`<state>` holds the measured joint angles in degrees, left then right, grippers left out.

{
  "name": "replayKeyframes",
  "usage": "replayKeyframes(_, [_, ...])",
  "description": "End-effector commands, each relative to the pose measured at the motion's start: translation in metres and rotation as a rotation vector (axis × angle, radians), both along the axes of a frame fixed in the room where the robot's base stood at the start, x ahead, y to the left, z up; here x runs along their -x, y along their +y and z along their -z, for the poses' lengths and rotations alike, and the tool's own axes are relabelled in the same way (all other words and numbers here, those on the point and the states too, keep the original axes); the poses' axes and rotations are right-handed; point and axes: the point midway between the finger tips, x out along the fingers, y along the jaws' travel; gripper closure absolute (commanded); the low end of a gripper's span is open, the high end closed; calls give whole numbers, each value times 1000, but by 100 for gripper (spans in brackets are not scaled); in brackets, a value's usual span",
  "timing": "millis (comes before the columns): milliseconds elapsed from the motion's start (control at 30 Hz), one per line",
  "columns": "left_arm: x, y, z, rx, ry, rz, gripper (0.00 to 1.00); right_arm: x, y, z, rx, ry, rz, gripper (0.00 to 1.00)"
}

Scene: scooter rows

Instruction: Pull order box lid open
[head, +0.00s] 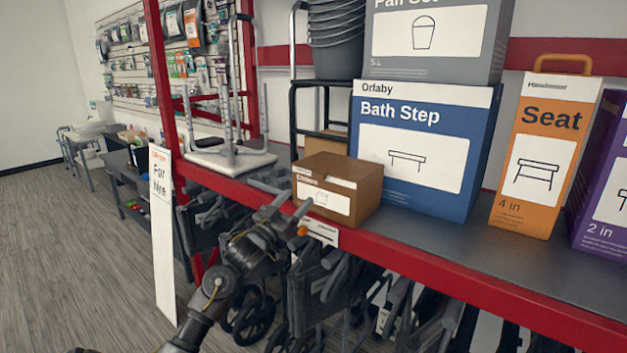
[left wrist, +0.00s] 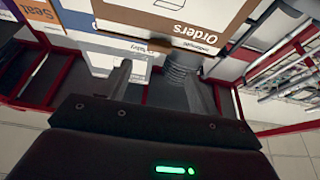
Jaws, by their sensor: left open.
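The order box (head: 362,196) is a small brown cardboard box with a white label on its front. It stands near the front edge of the red-edged shelf in the head view, and its brown top looks closed. In the left wrist view the box (left wrist: 222,42) is upside down at the top, with "Orders" readable. My left gripper (head: 295,212) is just in front of and left of the box's lower front. Its two fingers (left wrist: 160,88) are apart with nothing between them, and they point toward the box without visibly holding it. My right gripper is not in view.
A blue Bath Step box (head: 425,150) stands close right of the order box. An orange Seat box (head: 545,160) is farther right. A white-seated frame (head: 225,160) stands left on the shelf. Folded wheelchairs (head: 330,285) crowd below. A "For hire" sign (head: 161,235) stands left.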

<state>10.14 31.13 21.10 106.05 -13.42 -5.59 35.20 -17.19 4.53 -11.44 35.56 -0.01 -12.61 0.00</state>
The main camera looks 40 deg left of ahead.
Motion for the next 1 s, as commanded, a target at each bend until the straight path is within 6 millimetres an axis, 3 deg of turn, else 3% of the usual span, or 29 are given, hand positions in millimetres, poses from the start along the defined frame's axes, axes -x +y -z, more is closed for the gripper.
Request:
replayKeyframes(300, [-55, 1, -27, 1, -1, -1, 38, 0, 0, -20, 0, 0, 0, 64])
replayKeyframes(500, [-78, 1, -34, 0, 1, 0, 38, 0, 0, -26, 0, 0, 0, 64])
replayKeyframes(900, [-86, 1, -35, -1, 2, 1, 38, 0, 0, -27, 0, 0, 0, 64])
replayKeyframes(1000, [-86, 1, -35, -1, 2, 0, 50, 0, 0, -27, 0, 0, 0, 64])
